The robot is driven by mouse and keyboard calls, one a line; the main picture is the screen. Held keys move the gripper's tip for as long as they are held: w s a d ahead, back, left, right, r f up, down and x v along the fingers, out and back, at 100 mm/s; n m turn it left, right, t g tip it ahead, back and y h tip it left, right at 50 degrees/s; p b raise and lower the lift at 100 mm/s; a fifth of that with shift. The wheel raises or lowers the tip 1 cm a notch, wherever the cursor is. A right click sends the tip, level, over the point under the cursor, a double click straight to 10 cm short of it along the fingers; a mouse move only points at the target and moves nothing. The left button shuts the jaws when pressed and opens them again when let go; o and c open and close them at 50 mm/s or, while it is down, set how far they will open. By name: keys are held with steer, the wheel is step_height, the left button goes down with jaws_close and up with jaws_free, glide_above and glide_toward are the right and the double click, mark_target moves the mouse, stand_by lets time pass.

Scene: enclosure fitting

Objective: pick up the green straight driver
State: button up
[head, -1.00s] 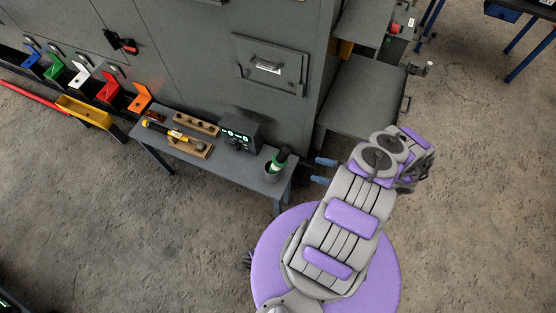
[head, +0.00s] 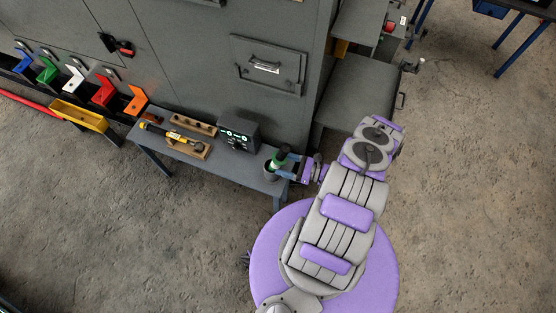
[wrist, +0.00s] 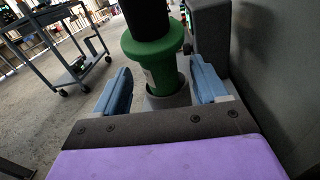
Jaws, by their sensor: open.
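The green straight driver (head: 279,157) stands in a grey cup-like holder (head: 270,173) at the right end of the bench, its black end up. In the wrist view the driver (wrist: 153,60) shows a green collar and body, with its lower end hidden in the holder (wrist: 167,98). My gripper (head: 282,170) is at the holder from the right. In the wrist view its two blue fingers are open, one on each side of the driver's lower body and holder, with gaps visible (wrist: 160,88). The driver is not gripped.
The grey bench (head: 222,165) also holds a yellow-and-black tool (head: 172,134), wooden racks (head: 194,124) and a dark box with green displays (head: 239,133) close left of the holder. A grey cabinet wall (head: 200,60) rises behind. Floor in front is clear.

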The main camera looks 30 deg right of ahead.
mark_target(274, 161)
steer(key=x, duration=0.2)
steer(key=shift+w+a+r+b, duration=0.1)
steer(key=shift+w+a+b, duration=0.05)
steer(key=shift+a+b, duration=0.25)
steer(key=shift+w+a+b, duration=0.2)
steer(key=shift+w+b, duration=0.1)
steer(key=shift+w, duration=0.55)
steer(key=shift+a, duration=0.65)
steer(key=shift+c, duration=1.3)
steer(key=shift+d, duration=0.4)
steer(key=c, duration=0.6)
steer(key=shift+a, duration=0.1)
jaws_close()
